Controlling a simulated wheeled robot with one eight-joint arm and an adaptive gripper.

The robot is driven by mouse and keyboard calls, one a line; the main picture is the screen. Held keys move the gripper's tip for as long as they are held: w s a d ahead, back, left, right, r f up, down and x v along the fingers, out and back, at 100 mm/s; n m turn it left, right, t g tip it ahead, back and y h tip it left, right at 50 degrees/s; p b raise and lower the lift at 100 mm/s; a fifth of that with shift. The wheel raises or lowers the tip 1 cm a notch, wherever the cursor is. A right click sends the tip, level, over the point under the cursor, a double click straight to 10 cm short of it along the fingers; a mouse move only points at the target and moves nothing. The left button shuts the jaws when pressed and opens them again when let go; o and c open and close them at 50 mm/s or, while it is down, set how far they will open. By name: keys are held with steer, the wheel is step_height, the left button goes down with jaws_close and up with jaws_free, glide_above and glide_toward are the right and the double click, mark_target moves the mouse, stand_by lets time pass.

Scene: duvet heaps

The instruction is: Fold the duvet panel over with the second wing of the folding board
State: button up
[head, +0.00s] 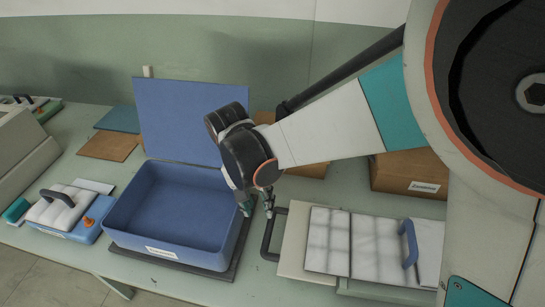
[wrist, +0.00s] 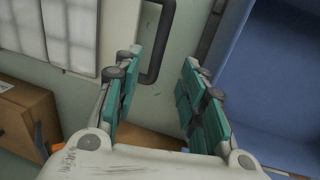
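The white quilted duvet panel (head: 328,240) lies on the folding board at the right, with dark seams across it. The board's cream left wing (head: 293,245) lies flat and carries a black handle (head: 268,238). A blue handle (head: 409,243) stands over the right part of the panel. My gripper (head: 257,207) points down between the blue box and the black handle, open and empty. In the wrist view my gripper's teal fingers (wrist: 155,100) are spread, with the black handle (wrist: 153,70) beyond and between them, apart from them. White quilted fabric also shows there (wrist: 75,35).
An open blue box (head: 175,215) with its lid raised stands on a dark mat (head: 225,268) left of my gripper. Cardboard boxes (head: 410,172) stand behind the board. A blue unit with a white pad (head: 58,210) is at the far left.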

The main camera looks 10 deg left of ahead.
mark_target(268, 229)
steer(key=f+b, duration=0.1)
steer(key=f, duration=0.2)
steer(key=d+f+b, duration=0.1)
steer(key=f, duration=0.3)
steer(key=d+f+b, duration=0.1)
steer(key=f, duration=0.3)
steer(key=shift+d, duration=0.1)
jaws_close()
